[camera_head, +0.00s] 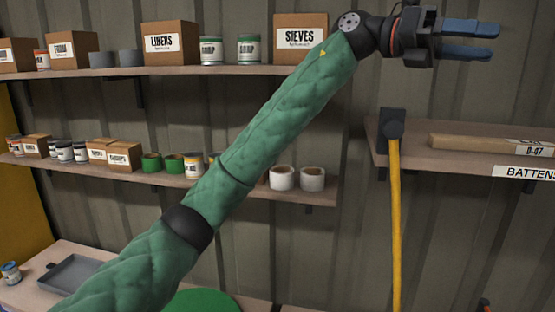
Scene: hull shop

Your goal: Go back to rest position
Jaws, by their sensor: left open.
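My left gripper (470,40) is at the top right of the head view, at the end of my green-sleeved left arm. Its two blue fingers point right and stand apart, with nothing between them. It is raised above the right-hand shelf and to the right of the SIEVES box (300,32). The arm crosses the view from the lower left to the upper right and hides parts of the shelves. My right gripper is not in the view.
An upper shelf (120,74) and a lower shelf (140,178) carry boxes and cans. A yellow-handled hammer (395,220) hangs at the right shelf (385,160), which holds a wooden batten (480,144). A grey tray (75,274) lies on the bench at the lower left.

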